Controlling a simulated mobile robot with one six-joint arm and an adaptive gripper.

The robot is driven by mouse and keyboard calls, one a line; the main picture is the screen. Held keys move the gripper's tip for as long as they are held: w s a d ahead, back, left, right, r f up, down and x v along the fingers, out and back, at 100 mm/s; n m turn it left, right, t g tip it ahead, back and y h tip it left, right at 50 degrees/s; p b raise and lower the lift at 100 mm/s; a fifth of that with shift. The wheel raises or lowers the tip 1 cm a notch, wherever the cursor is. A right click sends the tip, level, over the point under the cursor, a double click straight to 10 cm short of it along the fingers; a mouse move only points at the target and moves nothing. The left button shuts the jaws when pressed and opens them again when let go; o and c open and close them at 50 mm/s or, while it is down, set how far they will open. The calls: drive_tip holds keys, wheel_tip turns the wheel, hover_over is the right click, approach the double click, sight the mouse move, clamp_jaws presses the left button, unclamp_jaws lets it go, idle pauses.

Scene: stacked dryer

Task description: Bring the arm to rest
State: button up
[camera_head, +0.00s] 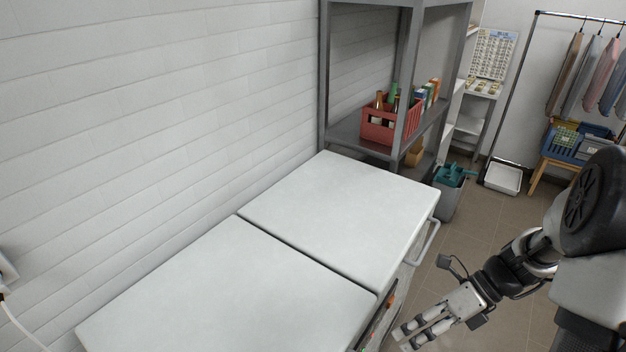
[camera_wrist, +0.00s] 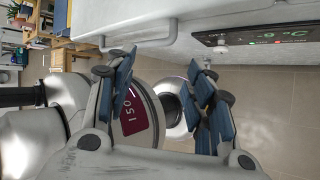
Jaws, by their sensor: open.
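My gripper (camera_head: 418,334) is at the lower right in the head view, in front of the machines and low beside their front edge. In the wrist view my gripper (camera_wrist: 160,112) shows its two blue-padded fingers spread apart with nothing held between them. Parts of my own arm and body show behind and between the fingers. Two white-topped machines stand side by side, the near one (camera_head: 235,290) and the far one (camera_head: 335,210). The far one has a handle (camera_head: 428,243) on its front. A lit control panel (camera_wrist: 258,38) shows at the upper right in the wrist view.
A grey shelf unit (camera_head: 410,75) with a red crate (camera_head: 388,125) stands behind the machines. A bin (camera_head: 449,190) and a white tray (camera_head: 503,178) are on the floor, near a clothes rack (camera_head: 513,90). Tiled floor (camera_head: 480,230) is open between the machines and my body.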

drive_tip(key=s+a+r+n+t+h, duration=0.2)
drive_tip(key=s+r+n+h, duration=0.1)
drive_tip(key=n, duration=0.6)
drive_tip(key=s+a+r+n+t+h, duration=0.2)
drive_tip(key=s+r+n+h, duration=0.1)
drive_tip(key=r+n, duration=0.5)
drive_tip(key=s+a+r+n+t+h, duration=0.2)
drive_tip(key=s+r+n, duration=0.3)
drive_tip(key=n, duration=0.7)
drive_tip(key=shift+s+r+t+h, duration=0.3)
drive_tip(key=shift+s+r+h, duration=0.1)
drive_tip(key=shift+r, duration=0.25)
drive_tip(key=shift+w, duration=0.1)
